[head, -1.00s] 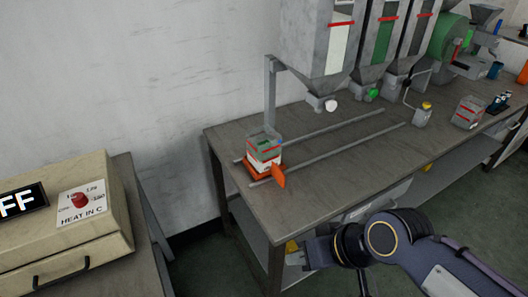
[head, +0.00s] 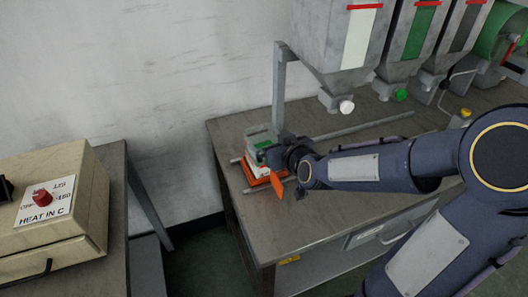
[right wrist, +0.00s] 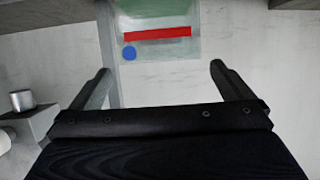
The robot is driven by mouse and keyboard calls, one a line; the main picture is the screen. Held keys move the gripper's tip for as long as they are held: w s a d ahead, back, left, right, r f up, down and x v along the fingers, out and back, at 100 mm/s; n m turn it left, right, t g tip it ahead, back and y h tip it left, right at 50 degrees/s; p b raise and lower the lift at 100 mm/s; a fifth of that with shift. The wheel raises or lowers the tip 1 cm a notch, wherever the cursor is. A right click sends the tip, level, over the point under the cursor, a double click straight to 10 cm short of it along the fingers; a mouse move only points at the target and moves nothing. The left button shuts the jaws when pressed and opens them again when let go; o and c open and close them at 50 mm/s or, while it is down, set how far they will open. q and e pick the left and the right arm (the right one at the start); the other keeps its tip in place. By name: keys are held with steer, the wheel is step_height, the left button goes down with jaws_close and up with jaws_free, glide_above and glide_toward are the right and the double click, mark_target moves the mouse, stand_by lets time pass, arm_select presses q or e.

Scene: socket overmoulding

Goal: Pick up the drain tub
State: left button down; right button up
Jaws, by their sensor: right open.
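The drain tub appears to be the small clear box (head: 258,137) with green contents and a red line, standing on an orange base (head: 252,179) at the left end of the long table. My right gripper (head: 270,153) is at the box's right side and partly hides it. In the right wrist view the fingers (right wrist: 161,70) are open and empty. The tub (right wrist: 158,45) with its red line and blue dot shows beyond and between them. I cannot tell whether the fingers touch it. My left gripper is not in view.
Two rails run along the grey table (head: 232,125). Hoppers (head: 355,45) hang above it, with a white knob (head: 346,106) and a green knob (head: 400,95). An upright post (head: 279,85) stands behind the tub. A beige heater box (head: 60,205) sits at left, across a floor gap.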

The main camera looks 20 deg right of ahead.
mark_target(258, 134)
steer(key=shift+w+f, duration=0.15)
steer(key=shift+w, duration=0.3)
steer(key=x, duration=0.6)
steer(key=shift+w+f+p, duration=0.15)
steer(key=shift+f+p, duration=0.15)
steer(key=shift+f, duration=0.15)
steer(key=shift+r, duration=0.1)
steer(key=c, duration=1.5)
